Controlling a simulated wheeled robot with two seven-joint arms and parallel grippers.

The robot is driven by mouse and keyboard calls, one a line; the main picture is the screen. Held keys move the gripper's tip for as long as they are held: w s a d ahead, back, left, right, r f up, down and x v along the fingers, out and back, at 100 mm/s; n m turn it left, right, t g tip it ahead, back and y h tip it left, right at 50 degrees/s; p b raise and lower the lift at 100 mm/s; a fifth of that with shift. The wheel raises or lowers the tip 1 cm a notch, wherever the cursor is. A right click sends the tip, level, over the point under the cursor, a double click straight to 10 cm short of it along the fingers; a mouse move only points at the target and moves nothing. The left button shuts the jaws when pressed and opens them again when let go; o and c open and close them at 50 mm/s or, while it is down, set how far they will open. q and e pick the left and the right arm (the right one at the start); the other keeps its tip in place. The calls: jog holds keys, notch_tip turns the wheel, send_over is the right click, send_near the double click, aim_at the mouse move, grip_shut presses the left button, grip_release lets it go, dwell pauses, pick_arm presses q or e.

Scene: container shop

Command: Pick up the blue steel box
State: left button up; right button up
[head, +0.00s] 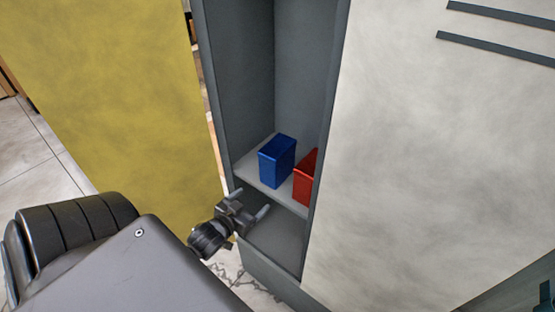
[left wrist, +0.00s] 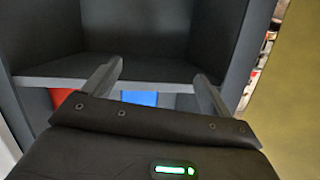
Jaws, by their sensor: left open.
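The blue steel box (head: 277,161) stands upright on the middle shelf of a grey cabinet, to the left of a red box (head: 306,178). My left gripper (head: 250,204) is open and empty in front of the cabinet, near and below the shelf's front edge, apart from both boxes. In the left wrist view, which appears upside down, the open fingers (left wrist: 160,75) reach towards the shelf edge. Only a small part of the blue box (left wrist: 139,98) shows between them, the rest hidden by my gripper body. My right gripper cannot be made out.
The shelf (head: 247,170) has a front edge close to my fingers. The cabinet's side walls (head: 225,95) bound the opening. A yellow panel (head: 115,85) stands to the left and a pale panel (head: 430,150) to the right. The compartment below the shelf looks empty.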

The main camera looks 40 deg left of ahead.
aim_at(266, 159)
pick_arm(q)
notch_tip(266, 159, up, 15)
jog(key=d+t, duration=0.2)
jog(key=t, duration=0.1)
jog(key=shift+h, duration=0.4)
jog(key=w+p, duration=0.1)
jog(key=w, duration=0.4)
jog(key=shift+w+a+f, duration=0.1)
jog(key=shift+w+p, duration=0.35)
jog(key=shift+w, duration=0.05)
jog(key=w+p, duration=0.1)
jog(key=w, duration=0.2)
jog(key=shift+w, duration=0.35)
jog(key=shift+w+a+f, duration=0.1)
jog(key=shift+w+f, duration=0.05)
jog(key=shift+w, duration=0.25)
pick_arm(e)
jog(key=r, duration=0.1)
jog(key=s+r, duration=0.1)
jog(key=shift+s+r, duration=0.1)
jog(key=shift+r, duration=0.3)
pick_arm(q)
jog(key=shift+s, duration=0.1)
pick_arm(e)
jog(key=shift+a, duration=0.1)
